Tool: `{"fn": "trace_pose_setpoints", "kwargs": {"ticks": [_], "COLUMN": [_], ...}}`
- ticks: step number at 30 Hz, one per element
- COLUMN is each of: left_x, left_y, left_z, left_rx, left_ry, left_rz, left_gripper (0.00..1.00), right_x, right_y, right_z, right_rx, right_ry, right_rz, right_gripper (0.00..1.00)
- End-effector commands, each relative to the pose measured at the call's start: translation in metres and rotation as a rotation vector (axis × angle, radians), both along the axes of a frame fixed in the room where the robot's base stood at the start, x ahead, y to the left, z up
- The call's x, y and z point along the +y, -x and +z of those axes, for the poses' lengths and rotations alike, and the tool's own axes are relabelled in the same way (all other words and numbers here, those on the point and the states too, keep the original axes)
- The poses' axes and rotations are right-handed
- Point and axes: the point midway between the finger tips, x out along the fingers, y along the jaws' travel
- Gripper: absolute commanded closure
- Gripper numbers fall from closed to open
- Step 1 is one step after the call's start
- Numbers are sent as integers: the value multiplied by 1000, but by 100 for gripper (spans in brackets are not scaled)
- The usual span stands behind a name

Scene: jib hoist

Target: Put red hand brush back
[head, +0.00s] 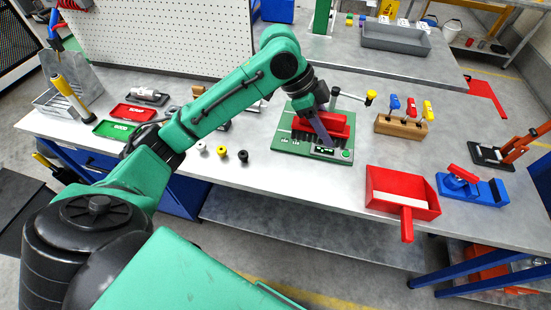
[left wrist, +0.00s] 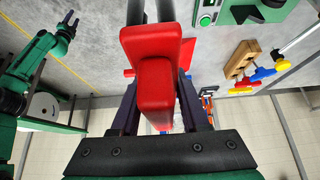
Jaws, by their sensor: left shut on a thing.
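The red hand brush (head: 338,123) is at the green board (head: 287,145) on the bench, its dark bristles facing down. I cannot tell whether the bristles touch the board. My left gripper (head: 322,135) comes down over it, shut on its red handle. In the left wrist view the red handle (left wrist: 155,85) sits between the two dark fingers of the left gripper (left wrist: 157,110). A red dustpan (head: 402,190) lies to the right near the front edge. My right gripper (left wrist: 71,18) shows small in the left wrist view, its fingers apart and empty.
A wooden block (head: 400,126) with colored-handled tools stands right of the board, and a blue clamp-like tool (head: 472,188) lies right of the dustpan. Several small knobs (head: 222,152) are left of the board. A red tray (head: 134,112) and green tray (head: 116,129) lie farther left.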

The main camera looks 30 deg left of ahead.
Motion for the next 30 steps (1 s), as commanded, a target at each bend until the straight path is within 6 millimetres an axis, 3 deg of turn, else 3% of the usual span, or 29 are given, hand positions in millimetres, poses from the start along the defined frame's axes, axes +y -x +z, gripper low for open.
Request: {"fn": "trace_pose_setpoints", "kwargs": {"ticks": [2,5,16,25,30], "left_x": [-1,0,-1,-2,-1], "left_y": [3,5,3,2,2], "left_z": [-3,-23,-139,-192,-198], "left_rx": [6,14,10,7,3], "left_ry": [2,1,2,2,2], "left_rz": [-11,-12,-9,-9,-10], "left_gripper": [100,100,100,100,100], "right_x": [-2,-7,-15,-8,-5], "right_y": [0,-1,-3,-3,-3], "right_z": [0,5,26,32,31], "right_rx": [-1,-1,-4,-4,-5], "right_ry": [3,9,21,11,7], "right_rz": [1,2,0,-2,-2], "right_gripper": [50,50,50,50,50]}}
